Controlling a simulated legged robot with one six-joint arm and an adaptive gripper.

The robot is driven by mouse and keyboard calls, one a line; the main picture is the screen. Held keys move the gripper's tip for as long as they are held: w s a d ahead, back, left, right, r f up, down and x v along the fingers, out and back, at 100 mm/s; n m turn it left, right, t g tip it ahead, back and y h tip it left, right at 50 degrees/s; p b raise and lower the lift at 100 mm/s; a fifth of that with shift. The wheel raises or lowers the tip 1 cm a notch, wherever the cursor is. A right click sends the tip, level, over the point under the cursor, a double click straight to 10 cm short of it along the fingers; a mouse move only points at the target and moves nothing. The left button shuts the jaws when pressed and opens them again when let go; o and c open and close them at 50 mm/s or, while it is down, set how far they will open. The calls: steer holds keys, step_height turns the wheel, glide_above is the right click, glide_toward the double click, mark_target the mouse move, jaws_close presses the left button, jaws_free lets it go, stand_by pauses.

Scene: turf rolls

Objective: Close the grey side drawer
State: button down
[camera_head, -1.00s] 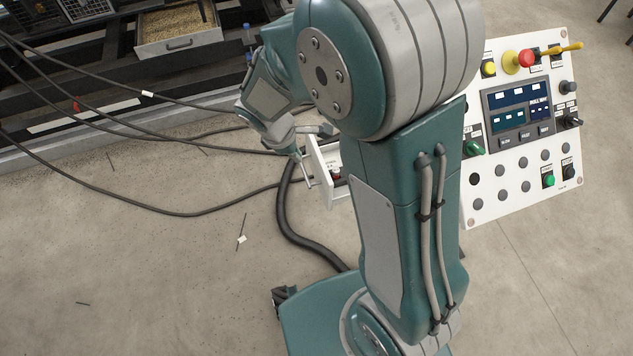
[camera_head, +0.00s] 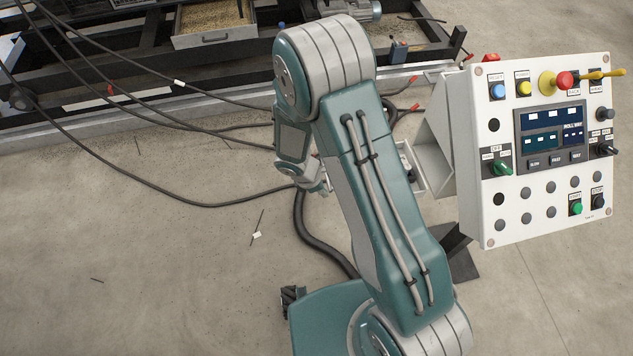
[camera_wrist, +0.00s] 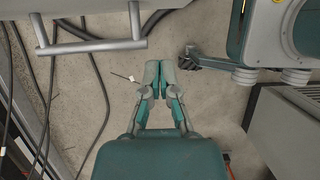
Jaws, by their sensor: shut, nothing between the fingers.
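The grey side drawer (camera_head: 417,178) stands partly out from the left side of the control console (camera_head: 545,150) in the head view. My arm hides its front there, so I cannot tell how far out it is. In the wrist view a light grey front (camera_wrist: 85,12) with a bar handle (camera_wrist: 90,46) crosses the top left; it looks like this drawer's front. My gripper (camera_wrist: 158,68) is shut and empty, its fingertips apart from the handle, below and right of it. In the head view my gripper (camera_head: 318,180) is small and partly hidden beside my arm.
Dark cables (camera_head: 150,190) run across the concrete floor at left, and a thick black hose (camera_head: 310,235) curves near my base. A dark machine frame with an open tray of grain (camera_head: 212,20) stands at the back. Floor at lower left is mostly clear.

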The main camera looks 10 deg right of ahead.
steer(key=shift+d+f, duration=0.15)
steer(key=shift+d, duration=0.95)
steer(key=shift+d+f, duration=0.15)
steer(key=shift+d, duration=0.9)
steer(key=shift+w, duration=0.1)
steer(key=d, duration=1.9)
steer(key=shift+w+d, duration=0.1)
steer(key=shift+w, duration=0.25)
